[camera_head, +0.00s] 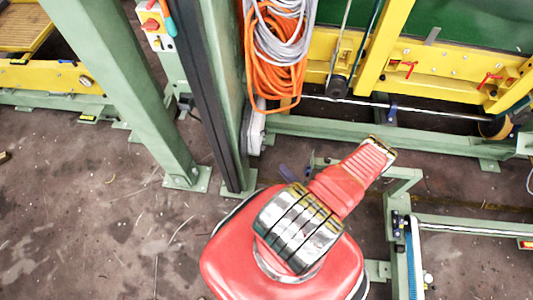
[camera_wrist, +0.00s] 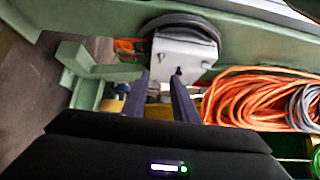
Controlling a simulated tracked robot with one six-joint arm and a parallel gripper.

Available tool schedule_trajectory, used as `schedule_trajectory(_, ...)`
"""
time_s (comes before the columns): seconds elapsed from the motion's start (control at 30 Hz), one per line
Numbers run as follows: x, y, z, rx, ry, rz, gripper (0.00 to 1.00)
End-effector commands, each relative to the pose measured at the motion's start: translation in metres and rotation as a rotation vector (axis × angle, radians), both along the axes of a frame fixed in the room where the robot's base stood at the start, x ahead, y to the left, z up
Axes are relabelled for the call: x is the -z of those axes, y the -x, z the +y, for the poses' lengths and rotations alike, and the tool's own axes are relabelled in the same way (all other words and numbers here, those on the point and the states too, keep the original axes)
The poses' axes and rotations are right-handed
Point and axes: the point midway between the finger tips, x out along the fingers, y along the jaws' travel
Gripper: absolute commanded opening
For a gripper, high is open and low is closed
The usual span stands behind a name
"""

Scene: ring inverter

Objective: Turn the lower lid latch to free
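In the wrist view, my gripper (camera_wrist: 159,92) points away from the camera. Its two dark purple fingers are apart, with nothing seen held between them. Beyond the fingertips is a pale grey bracket (camera_wrist: 183,50) under a dark round wheel (camera_wrist: 184,27); I cannot tell whether the fingers touch it. I cannot identify the lower lid latch for sure. In the head view, two small red handles, one left (camera_head: 409,68) and one right (camera_head: 488,79), sit on a yellow beam (camera_head: 455,66). A finger of my gripper (camera_head: 288,173) shows there beside my red arm, which hides the rest.
Coiled orange cable (camera_head: 272,70) hangs on a green post (camera_head: 230,120); the orange coil (camera_wrist: 245,98) is right of my fingers in the wrist view. A green frame (camera_head: 405,185) stands right of my arm. Bare floor (camera_head: 80,200) is open at the left.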

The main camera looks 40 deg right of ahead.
Motion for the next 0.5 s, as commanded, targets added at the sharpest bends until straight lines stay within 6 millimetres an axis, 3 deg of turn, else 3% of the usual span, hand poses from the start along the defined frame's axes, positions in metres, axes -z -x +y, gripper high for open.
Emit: schedule_trajectory(0.5,0.0,-0.038,-0.005,-0.001,0.001,0.001,0.26)
